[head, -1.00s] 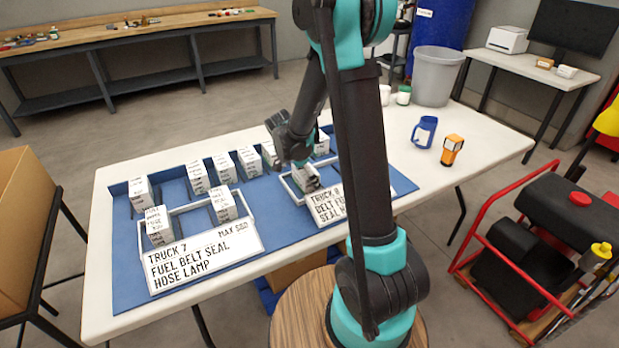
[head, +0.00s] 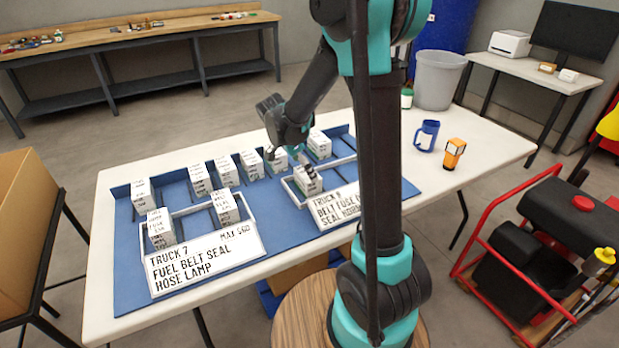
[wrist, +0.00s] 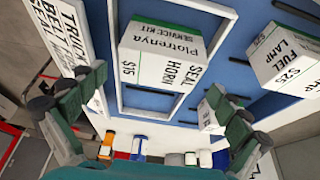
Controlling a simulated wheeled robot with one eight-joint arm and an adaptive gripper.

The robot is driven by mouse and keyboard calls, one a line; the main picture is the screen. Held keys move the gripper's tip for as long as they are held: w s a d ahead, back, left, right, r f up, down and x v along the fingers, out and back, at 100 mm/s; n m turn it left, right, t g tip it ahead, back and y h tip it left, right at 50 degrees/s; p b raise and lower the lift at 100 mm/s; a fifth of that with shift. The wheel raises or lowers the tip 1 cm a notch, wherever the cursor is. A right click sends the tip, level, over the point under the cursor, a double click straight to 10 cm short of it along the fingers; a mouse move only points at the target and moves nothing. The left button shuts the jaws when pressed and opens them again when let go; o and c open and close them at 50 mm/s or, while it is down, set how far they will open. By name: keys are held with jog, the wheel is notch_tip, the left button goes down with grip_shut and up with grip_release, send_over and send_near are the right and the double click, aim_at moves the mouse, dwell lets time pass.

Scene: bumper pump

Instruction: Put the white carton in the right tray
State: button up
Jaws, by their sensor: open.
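The white carton (head: 308,183), marked SEAL HORN, sits in the left compartment of the right tray (head: 288,190), labelled TRUCK 8. In the wrist view the carton (wrist: 160,60) lies inside the tray's grey rim (wrist: 150,113). My gripper (head: 309,168) is just above the carton in the head view. In the wrist view my gripper (wrist: 157,92) has its fingers spread wide on either side of the carton, with nothing held between them. Whether a finger touches the carton I cannot tell.
The left tray (head: 185,212), labelled TRUCK 7, holds white cartons. Several more cartons (head: 227,171) stand in a row along the blue mat's back. One carton (head: 319,145) stands behind the right tray.

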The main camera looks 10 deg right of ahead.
jog(key=w+v, duration=0.1)
jog(key=v, duration=0.4)
jog(key=s+d+n+y, duration=0.1)
jog(key=s+d+n, duration=0.1)
jog(key=s, duration=0.2)
jog(key=s+d+f+n, duration=0.1)
jog(key=s+d+n, duration=0.1)
jog(key=s, duration=0.1)
jog(key=s+d+f+n+t+y, duration=0.1)
jog(key=s+d+n, duration=0.1)
jog(key=s+n, duration=0.1)
jog(key=shift+s+d+y, duration=0.25)
jog(key=shift+s+y, duration=0.05)
jog(key=shift+s, duration=0.5)
jog(key=s+f+n, duration=0.1)
jog(key=s+n, duration=0.1)
jog(key=s, duration=0.1)
jog(key=s+d+f+n+t+y, duration=0.1)
jog(key=s+n, duration=0.1)
jog(key=s, duration=0.1)
jog(key=s+f+n, duration=0.2)
jog(key=s+n, duration=0.1)
jog(key=shift+s+d+f+t+y, duration=0.1)
jog(key=shift+s+d+t+y, duration=0.15)
jog(key=shift+d+t+y, duration=0.15)
jog(key=shift+s+f, duration=0.1)
jog(key=shift+s, duration=0.15)
